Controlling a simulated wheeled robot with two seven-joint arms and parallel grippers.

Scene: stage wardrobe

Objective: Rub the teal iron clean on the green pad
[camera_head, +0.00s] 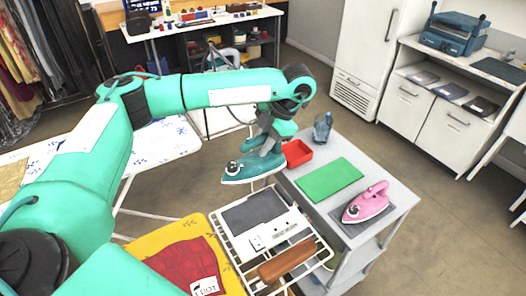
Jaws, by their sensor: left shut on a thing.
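My left gripper (263,146) is shut on the teal iron (240,172) and holds it in the air, with the arm reaching over from the left. The iron is near the left edge of the grey cart, left of the red tray, its dark soleplate facing down. The green pad (330,180) lies flat and bare on the cart top, to the right of the iron and apart from it. My right gripper is not in view.
On the grey cart (395,212) are a red tray (297,153), a blue bottle (322,127) and a pink iron (366,204) on a dark mat. In front are a white rack (318,262) with a brown-handled item and a red cloth (185,262) on yellow.

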